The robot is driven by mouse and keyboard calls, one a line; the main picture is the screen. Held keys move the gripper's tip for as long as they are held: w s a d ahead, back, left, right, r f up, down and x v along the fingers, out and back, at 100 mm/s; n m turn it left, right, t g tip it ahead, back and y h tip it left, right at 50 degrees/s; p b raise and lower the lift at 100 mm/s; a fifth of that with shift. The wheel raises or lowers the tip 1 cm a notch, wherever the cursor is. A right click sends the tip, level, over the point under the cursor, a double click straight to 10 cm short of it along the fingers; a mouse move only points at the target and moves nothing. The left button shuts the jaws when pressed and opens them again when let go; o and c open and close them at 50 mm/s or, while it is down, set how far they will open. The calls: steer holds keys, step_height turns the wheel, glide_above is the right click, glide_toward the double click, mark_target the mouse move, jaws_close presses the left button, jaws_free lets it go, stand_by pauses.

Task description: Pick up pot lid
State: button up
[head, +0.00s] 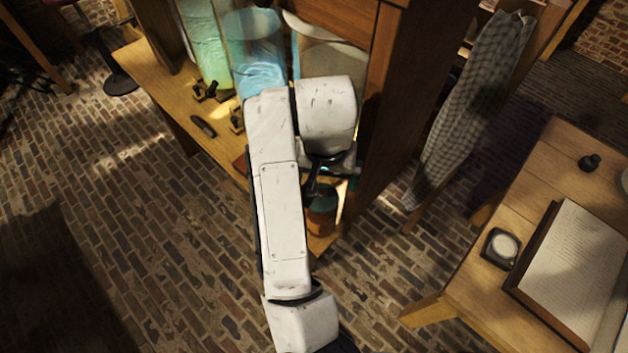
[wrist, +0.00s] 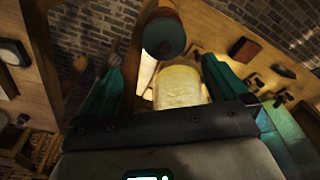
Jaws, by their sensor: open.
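A small brown, round pot (head: 322,220) stands at the near end of the wooden bench, partly hidden behind my arm. In the wrist view I take the round brown-rimmed thing with a grey-teal top (wrist: 164,36) for this pot and its lid; the two are hard to tell apart. My gripper (wrist: 162,62) has its teal fingers spread wide with nothing between them touching. The pot top lies just past the fingertips, roughly centred. In the head view, the gripper is mostly hidden by my wrist, just above the pot.
Tall glass jars with green (head: 206,50) and blue (head: 255,55) contents stand on the bench (head: 165,80). A wooden post and checked cloth (head: 475,95) are at right. A desk (head: 535,180) holds an open book.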

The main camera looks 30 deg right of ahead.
mark_target(322, 193)
steer(key=f+b, duration=0.1)
steer(key=f, duration=0.1)
steer(key=w+f+b, duration=0.1)
steer(key=f, duration=0.2)
steer(key=shift+a+f, duration=0.15)
steer(key=shift+a, duration=0.05)
steer(key=shift+w+d+f+p, duration=0.15)
steer(key=shift+f, duration=0.7)
steer(key=shift+w+d+f+p, duration=0.1)
steer(key=shift+w+d+f, duration=0.1)
steer(key=shift+f, duration=0.7)
steer(key=shift+w+d+f+p, duration=0.1)
steer(key=shift+d+f+p, duration=0.05)
steer(key=shift+f, duration=0.7)
steer(key=c, duration=0.9)
